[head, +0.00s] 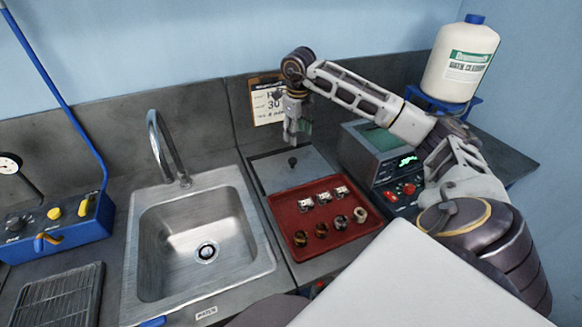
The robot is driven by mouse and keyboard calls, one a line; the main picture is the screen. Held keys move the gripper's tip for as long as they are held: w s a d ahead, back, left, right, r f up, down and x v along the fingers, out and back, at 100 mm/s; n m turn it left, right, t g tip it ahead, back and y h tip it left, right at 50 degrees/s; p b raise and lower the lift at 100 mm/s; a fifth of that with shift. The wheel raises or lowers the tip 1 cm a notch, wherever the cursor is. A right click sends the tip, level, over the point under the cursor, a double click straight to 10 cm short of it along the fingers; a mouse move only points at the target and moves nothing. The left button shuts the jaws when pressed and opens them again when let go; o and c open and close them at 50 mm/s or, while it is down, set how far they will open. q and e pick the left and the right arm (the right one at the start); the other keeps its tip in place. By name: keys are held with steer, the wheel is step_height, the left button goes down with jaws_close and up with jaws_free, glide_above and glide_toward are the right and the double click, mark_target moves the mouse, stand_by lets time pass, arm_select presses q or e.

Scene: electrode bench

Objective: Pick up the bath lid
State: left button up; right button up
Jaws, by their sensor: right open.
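The bath lid (275,176) is a flat grey metal plate with a small dark knob (292,161) on top. It lies behind the red tray, right of the sink. My right gripper (293,139) is open and points down, just above the knob in the picture. A gap shows between the fingertips and the knob, and nothing is in the fingers. My left gripper is not in view.
A red tray (286,250) with several small parts lies in front of the lid. A sink (143,262) with a tall faucet (160,140) is to the left. A grey instrument with a display (384,150) stands close on the right. A sign (268,104) leans at the back.

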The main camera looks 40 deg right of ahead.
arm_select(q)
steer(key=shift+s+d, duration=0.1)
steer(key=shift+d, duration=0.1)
arm_select(e)
steer(key=m, duration=0.7)
steer(key=shift+w+a, duration=0.2)
steer(key=shift+w, duration=0.2)
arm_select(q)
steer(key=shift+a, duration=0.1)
